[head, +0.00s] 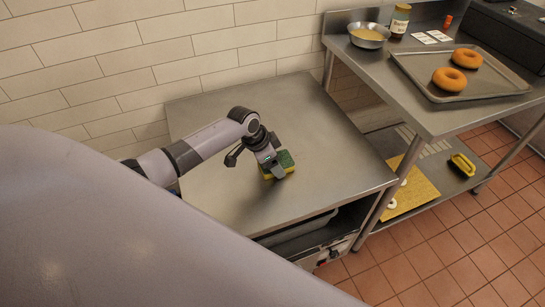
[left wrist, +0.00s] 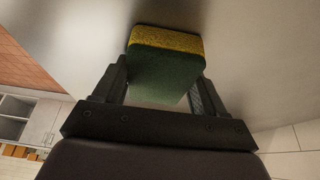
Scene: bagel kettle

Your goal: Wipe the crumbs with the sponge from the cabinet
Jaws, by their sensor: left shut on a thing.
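The green and yellow sponge (head: 284,163) is on or just above the steel cabinet top (head: 215,195), near its middle. My left gripper (head: 270,160) is shut on the sponge, with the arm coming in from the left. In the left wrist view the sponge (left wrist: 166,65) sits between the two fingers (left wrist: 158,90), its yellow side facing away and its green side nearer. Whether it touches the surface is hard to tell. No crumbs can be made out on the cabinet top. My right gripper is not in view.
A steel table (head: 425,110) stands to the right, with a tray (head: 425,82) of two bagels, a metal bowl (head: 369,36) and a jar (head: 400,20). Its lower shelf holds a yellow board (head: 415,190) and a yellow object (head: 462,164). A tiled wall is behind. Most of the cabinet top is bare.

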